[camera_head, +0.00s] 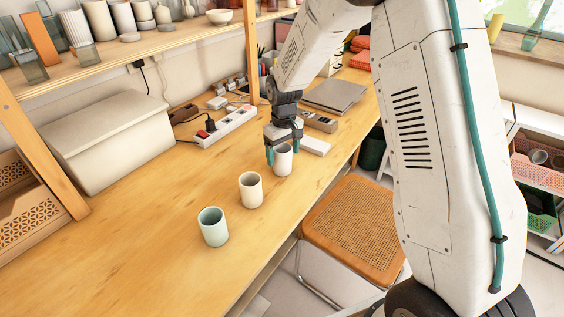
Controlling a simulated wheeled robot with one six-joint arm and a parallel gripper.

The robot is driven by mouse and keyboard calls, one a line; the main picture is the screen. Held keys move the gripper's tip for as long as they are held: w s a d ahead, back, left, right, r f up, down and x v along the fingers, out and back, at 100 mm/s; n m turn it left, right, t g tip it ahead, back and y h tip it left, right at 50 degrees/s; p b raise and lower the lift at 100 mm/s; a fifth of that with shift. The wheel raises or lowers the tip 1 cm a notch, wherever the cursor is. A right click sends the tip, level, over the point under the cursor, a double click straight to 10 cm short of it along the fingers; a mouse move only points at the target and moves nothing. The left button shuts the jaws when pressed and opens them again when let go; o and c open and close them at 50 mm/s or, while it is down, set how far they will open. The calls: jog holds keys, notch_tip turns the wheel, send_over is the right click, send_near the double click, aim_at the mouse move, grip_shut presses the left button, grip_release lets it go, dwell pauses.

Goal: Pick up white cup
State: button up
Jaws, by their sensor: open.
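Three cups stand upright in a slanting row on the wooden table. The farthest is a white, slightly greyish cup (283,163), the middle one is a cream-white cup (251,192), and the nearest is a pale mint cup (213,229). My gripper (283,151) points down at the farthest cup. Its green-tipped fingers are open, one on the left and one on the right of that cup's upper part. I cannot tell whether they touch it. The gripper partly hides the far side of the rim. The other two cups are clear of the gripper.
A power strip (228,126), a grey laptop (335,95) and a lidded storage box (110,140) stand farther back. A rattan chair (352,225) is by the front edge. The table's near left is clear.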

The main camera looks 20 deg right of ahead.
notch_tip(320, 180, down, 3)
jog(key=shift+f, duration=0.2)
jog(key=c, duration=1.2)
jog(key=shift+r, duration=0.15)
